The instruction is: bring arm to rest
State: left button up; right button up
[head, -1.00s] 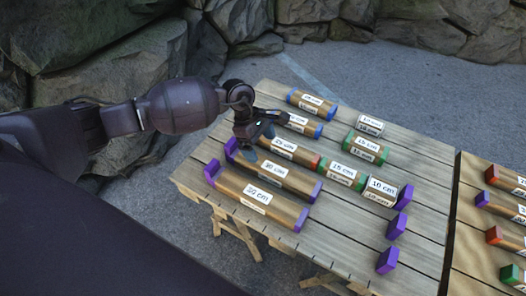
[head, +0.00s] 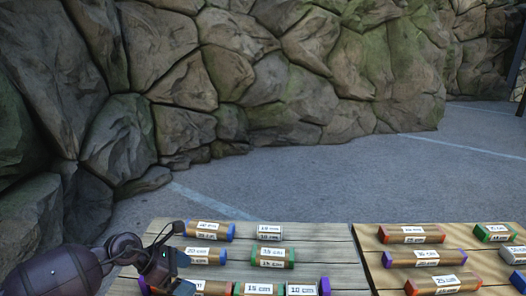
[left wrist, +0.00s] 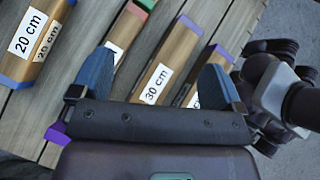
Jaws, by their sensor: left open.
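My left gripper (head: 172,268) is at the lower left of the head view, over the left edge of the left wooden table (head: 335,245). In the left wrist view the two blue fingers (left wrist: 155,72) are spread apart with nothing held between them. A brown block labelled 30 cm (left wrist: 153,83) lies on the planks beyond the fingers. A block labelled 20 cm with blue ends (left wrist: 32,40) lies to its left, and it also shows in the head view (head: 203,255). My right gripper is not in view.
More labelled blocks lie on the left table, such as a green-ended one (head: 272,257) and a short 10 cm one (head: 269,232). A second table (head: 372,240) on the right bears several blocks. A rock wall (head: 290,80) stands behind open grey ground (head: 290,180).

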pick_arm(q)
jog(key=d+r+n+t+h+p, duration=0.1)
jog(key=d+r+n+t+h, duration=0.45)
jog(key=r+n+t, duration=0.85)
jog(key=s+a+f+n+g+y+p, duration=0.1)
jog(key=s+a+f+n+g+y, duration=0.1)
jog(key=s+a+f+n+y, duration=0.2)
jog(key=s+a+f+n+g+y+p, duration=0.1)
jog(key=s+a+f+n+y, duration=0.3)
jog(key=s+f+n, duration=0.6)
jog(key=s+a+f+n+g+y+p, duration=0.2)
jog(key=s+a+f+n+y, duration=0.2)
jog(key=s+n, duration=1.3)
notch_tip(320, 180, down, 3)
jog(key=n+y, duration=0.2)
jog(key=shift+s+a+n+g, duration=0.15)
jog(key=shift+s+n+g, duration=0.1)
jog(key=shift+n+g, duration=0.05)
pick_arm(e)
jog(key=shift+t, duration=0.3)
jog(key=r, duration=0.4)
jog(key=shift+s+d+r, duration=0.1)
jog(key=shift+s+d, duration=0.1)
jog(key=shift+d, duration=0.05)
pick_arm(q)
jog(key=shift+f, duration=0.1)
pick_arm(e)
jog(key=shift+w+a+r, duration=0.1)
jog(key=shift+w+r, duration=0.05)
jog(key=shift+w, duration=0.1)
